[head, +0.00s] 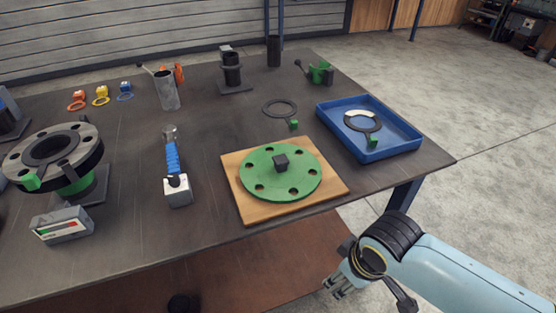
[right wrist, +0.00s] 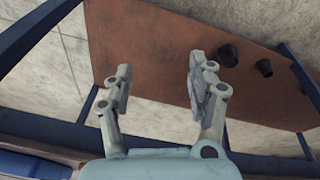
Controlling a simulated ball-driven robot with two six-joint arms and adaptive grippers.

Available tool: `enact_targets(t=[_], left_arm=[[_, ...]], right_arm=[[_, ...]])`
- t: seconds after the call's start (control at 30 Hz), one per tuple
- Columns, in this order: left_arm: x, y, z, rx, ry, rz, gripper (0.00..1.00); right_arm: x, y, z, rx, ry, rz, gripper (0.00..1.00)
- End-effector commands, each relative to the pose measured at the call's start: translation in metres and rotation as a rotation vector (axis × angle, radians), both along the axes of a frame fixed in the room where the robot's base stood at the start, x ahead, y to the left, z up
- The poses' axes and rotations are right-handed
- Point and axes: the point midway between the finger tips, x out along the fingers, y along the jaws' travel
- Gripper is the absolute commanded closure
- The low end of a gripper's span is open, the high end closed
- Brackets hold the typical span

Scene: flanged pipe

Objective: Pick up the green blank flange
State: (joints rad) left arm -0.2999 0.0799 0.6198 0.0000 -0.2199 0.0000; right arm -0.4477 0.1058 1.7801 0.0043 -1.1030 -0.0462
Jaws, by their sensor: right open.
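The green blank flange (head: 258,176) lies flat on a square wooden board (head: 237,206) near the front edge of the table. It is a round disc with several bolt holes and a dark block-shaped knob (head: 281,163) standing at its middle. My right gripper (head: 336,287) is in front of the table, to the lower right of the flange and apart from it. In the right wrist view its two fingers (right wrist: 156,90) are spread with nothing between them. The left gripper is not in view.
A blue tray (head: 400,149) holding a ring with a green tab stands right of the board. A flanged pipe (head: 88,145) stands at the left. A brown lower shelf (right wrist: 150,50) shows below the table.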

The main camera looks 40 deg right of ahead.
Motion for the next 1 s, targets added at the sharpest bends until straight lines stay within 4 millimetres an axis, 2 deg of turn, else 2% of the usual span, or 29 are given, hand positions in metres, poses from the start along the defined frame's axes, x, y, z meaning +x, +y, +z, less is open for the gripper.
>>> enact_targets(t=[0.03,0.2,0.33,0.57,0.9,1.0], left_arm=[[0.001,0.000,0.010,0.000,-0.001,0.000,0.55],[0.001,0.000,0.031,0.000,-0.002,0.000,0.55],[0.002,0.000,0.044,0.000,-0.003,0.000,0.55],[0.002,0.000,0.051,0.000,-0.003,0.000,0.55],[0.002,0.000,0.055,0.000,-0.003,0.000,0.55],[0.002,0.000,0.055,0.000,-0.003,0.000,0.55]], right_arm=[[0.008,0.001,0.027,-0.003,-0.010,0.014,0.42],[0.035,0.006,0.107,-0.024,-0.011,0.112,0.42],[0.063,0.007,0.153,-0.055,0.018,0.261,0.42],[0.114,0.004,0.180,-0.091,0.097,0.540,0.42],[0.216,-0.004,0.211,-0.089,0.219,1.050,0.42],[0.235,-0.005,0.220,-0.077,0.238,1.163,0.42]])
